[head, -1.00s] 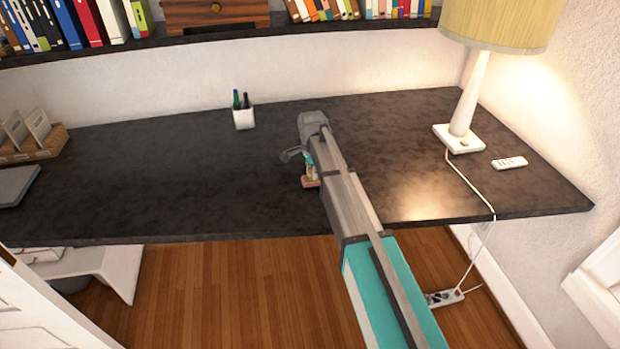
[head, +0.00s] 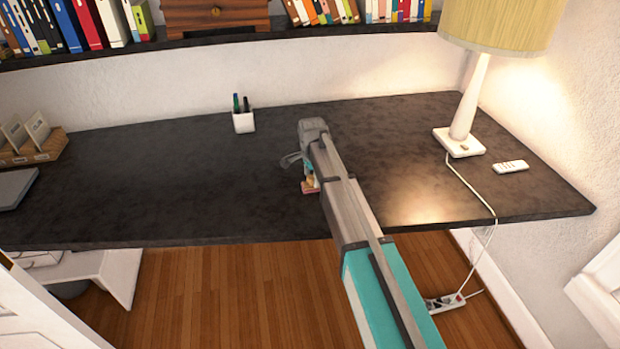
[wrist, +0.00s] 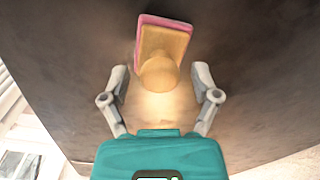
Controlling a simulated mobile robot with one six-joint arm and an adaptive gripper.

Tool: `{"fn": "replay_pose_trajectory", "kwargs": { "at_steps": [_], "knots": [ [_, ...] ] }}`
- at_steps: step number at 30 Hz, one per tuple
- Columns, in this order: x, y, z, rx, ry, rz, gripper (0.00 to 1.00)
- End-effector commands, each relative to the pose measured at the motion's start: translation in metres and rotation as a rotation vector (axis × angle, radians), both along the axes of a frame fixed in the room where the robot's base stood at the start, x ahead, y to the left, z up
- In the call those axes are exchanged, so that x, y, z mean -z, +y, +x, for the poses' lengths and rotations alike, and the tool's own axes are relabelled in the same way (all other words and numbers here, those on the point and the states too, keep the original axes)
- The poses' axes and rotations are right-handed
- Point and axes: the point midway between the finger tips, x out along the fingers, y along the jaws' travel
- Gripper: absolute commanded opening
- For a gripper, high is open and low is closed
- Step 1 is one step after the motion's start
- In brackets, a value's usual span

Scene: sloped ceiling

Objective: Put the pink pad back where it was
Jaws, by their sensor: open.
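The pink pad (wrist: 163,20) is a flat rectangular block with a pink layer and a tan layer, and a rounded wooden knob (wrist: 158,76) sticks out from it. It sits on the dark desk, and in the head view it shows as a small pink and tan thing (head: 310,185) beside my arm, partly hidden. My gripper (wrist: 159,72) is open, with one finger on each side of the knob in the wrist picture. Neither finger visibly touches it. In the head view, my arm hides most of the gripper; a grey finger (head: 290,160) shows.
The dark desk (head: 170,190) is mostly bare. A white pen cup (head: 243,122) stands at the back. A lamp (head: 465,125) and a white remote (head: 510,166) are on the right. A wooden organiser (head: 35,150) and a grey laptop-like slab (head: 14,188) are on the left.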

Motion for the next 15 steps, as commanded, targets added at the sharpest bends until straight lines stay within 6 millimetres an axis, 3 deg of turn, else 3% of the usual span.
{"fn": "replay_pose_trajectory", "kwargs": {
  "at_steps": [15],
  "knots": [
    [-0.0099, 0.0003, -0.0001, 0.0, 0.0, 0.0, 0.79]
  ]
}}
